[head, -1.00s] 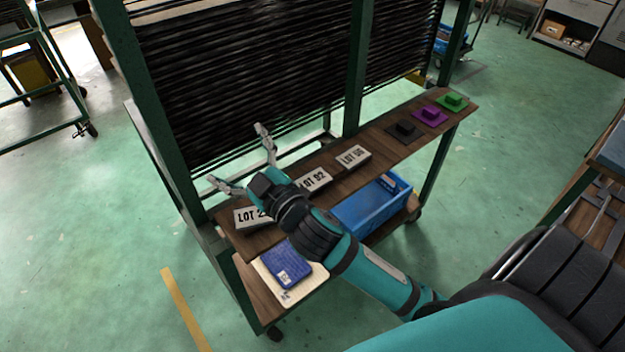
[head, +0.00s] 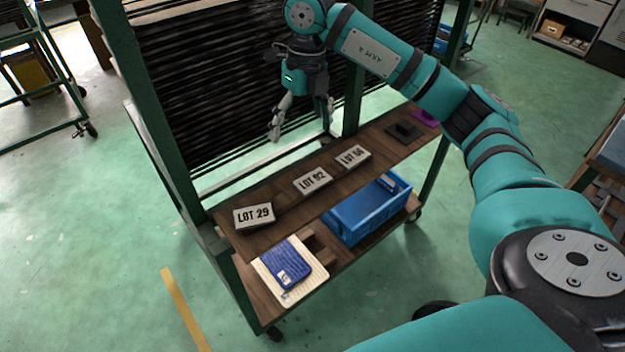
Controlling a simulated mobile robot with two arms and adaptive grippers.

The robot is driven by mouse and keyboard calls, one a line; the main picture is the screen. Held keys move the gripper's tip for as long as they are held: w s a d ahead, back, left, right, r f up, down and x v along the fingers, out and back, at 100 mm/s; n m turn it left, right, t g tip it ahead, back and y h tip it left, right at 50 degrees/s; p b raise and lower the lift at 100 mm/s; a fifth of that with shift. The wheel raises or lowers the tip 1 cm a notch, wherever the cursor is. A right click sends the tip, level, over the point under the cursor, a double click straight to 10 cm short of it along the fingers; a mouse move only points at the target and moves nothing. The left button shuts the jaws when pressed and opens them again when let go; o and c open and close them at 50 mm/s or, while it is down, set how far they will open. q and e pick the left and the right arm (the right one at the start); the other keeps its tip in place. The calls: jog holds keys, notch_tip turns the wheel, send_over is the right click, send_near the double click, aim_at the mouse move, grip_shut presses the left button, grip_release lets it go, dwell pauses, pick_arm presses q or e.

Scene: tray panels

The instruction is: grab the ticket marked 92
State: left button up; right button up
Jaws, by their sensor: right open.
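The ticket marked LOT 92 (head: 312,181) lies on the wooden upper shelf, the middle one of three white tickets. The ticket marked LOT 29 (head: 254,216) lies to its left, nearer the front. A third ticket (head: 352,157), its number hard to read, lies to its right. My right gripper (head: 301,130) hangs above and behind the tickets in the picture, pointing down, its fingers apart and nothing between them. It is clear of the LOT 92 ticket. My left gripper is not in view.
The wooden shelf (head: 285,223) carries a black block (head: 404,131) and a purple one (head: 427,117) at its right. A blue crate (head: 352,222) and a blue book (head: 286,264) are on the level below. Green posts (head: 160,110) and a dark slatted panel stand behind.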

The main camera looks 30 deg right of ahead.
jog(key=d+h, duration=0.1)
jog(key=d, duration=0.1)
jog(key=p, duration=0.2)
send_over(312, 180)
jog(key=shift+m, duration=0.3)
notch_tip(312, 180, down, 11)
jog(key=shift+s+d+r, duration=0.1)
jog(key=shift+d, duration=0.05)
notch_tip(312, 180, down, 5)
jog(key=shift+f+p, duration=0.2)
jog(key=shift+p, duration=0.8)
jog(key=shift+f, duration=0.3)
jog(key=c, duration=0.9)
